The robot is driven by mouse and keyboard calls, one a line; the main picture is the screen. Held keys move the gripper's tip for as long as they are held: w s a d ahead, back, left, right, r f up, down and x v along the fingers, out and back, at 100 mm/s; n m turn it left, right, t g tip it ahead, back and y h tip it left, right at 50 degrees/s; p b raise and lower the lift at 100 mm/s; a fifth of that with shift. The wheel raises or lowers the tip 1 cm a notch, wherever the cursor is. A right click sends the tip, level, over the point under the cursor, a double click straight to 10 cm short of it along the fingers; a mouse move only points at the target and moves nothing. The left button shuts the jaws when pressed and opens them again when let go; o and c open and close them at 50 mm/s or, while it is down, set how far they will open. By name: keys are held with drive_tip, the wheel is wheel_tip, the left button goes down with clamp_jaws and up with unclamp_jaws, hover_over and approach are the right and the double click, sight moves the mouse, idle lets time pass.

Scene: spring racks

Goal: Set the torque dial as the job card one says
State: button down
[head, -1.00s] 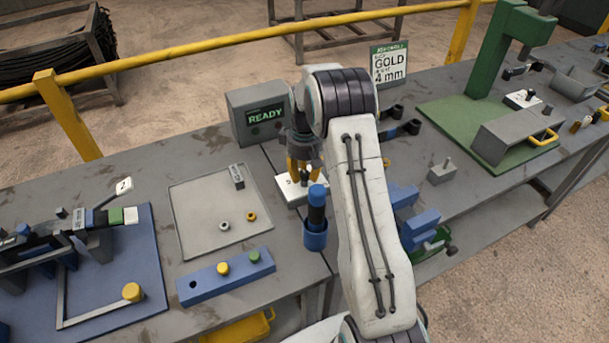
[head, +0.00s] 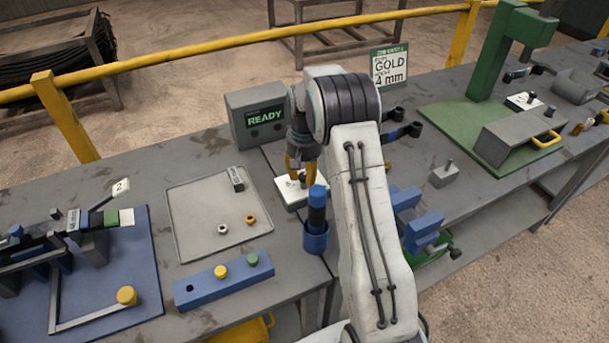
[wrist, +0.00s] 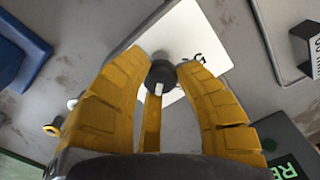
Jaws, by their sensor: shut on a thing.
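The torque dial is a dark round knob (wrist: 161,74) with a white pointer mark, on a pale plate (head: 286,191) with dark markings. My gripper (head: 301,178) points down over this plate. In the wrist view its yellow fingers (wrist: 162,66) are shut around the knob. The markings are partly covered by the fingers and I cannot read the setting. The job card (head: 389,67) stands at the back of the bench. It reads GOLD and 4 mm in large letters; its smaller lines are unclear.
A grey box (head: 258,117) with a READY screen stands behind the dial. A blue holder (head: 315,238) with a dark, blue-topped tool is close in front. A grey tray (head: 195,215) with two small rings lies left. A blue vise-like block (head: 421,230) is right of my arm.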

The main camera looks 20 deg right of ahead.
sight(304, 174)
drive_tip(key=shift+f, duration=0.1)
idle(0.3)
drive_tip(key=c, duration=0.9)
unclamp_jaws()
drive_tip(key=shift+o, duration=0.2)
wheel_tip(304, 174, up, 12)
